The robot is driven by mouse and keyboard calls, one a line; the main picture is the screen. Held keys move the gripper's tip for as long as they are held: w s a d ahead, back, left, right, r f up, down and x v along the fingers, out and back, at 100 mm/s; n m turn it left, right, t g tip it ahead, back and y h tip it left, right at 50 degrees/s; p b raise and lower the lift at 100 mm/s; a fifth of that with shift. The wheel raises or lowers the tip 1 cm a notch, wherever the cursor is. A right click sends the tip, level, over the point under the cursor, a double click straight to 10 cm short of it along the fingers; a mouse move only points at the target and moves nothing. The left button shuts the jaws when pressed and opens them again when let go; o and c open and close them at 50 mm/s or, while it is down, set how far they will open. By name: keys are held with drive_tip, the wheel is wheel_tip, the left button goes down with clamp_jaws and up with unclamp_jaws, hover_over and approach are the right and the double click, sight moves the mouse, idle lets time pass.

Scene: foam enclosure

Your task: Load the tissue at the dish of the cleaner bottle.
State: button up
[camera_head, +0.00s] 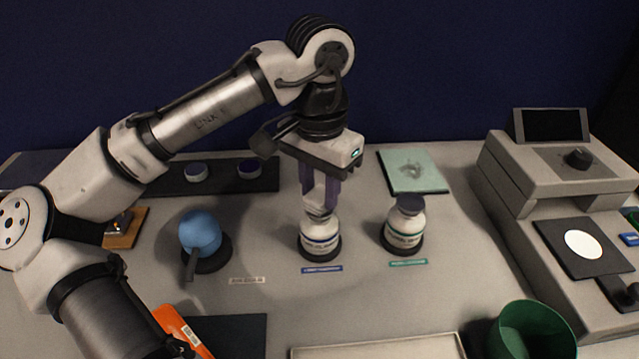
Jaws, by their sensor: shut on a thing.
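My gripper (319,203) points straight down over the blue-labelled white bottle (320,237). Its fingers are shut on a small pale piece, likely the tissue (320,191), at the bottle's top. The fingers hide much of this top, so I cannot tell whether the tissue touches its dish. A second white bottle (404,230), with a teal label and a dark top, stands upright to the right. Both bottles stand in dark round bases. Their label print is too small to tell which is the cleaner.
A blue bulb (200,231) with a dark nozzle stands left of the bottles. A pale green pad (415,171) lies behind right. A grey machine (560,220) fills the right side. A green bin (532,332) and a pale tray (380,350) are at the front.

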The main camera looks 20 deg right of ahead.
sight(319, 194)
drive_tip(key=shift+f+b, duration=0.3)
drive_tip(key=shift+f, duration=0.35)
idle(0.4)
drive_tip(key=shift+r, duration=0.15)
idle(0.4)
wheel_tip(319, 194, up, 7)
drive_tip(key=p, duration=0.7)
idle(0.5)
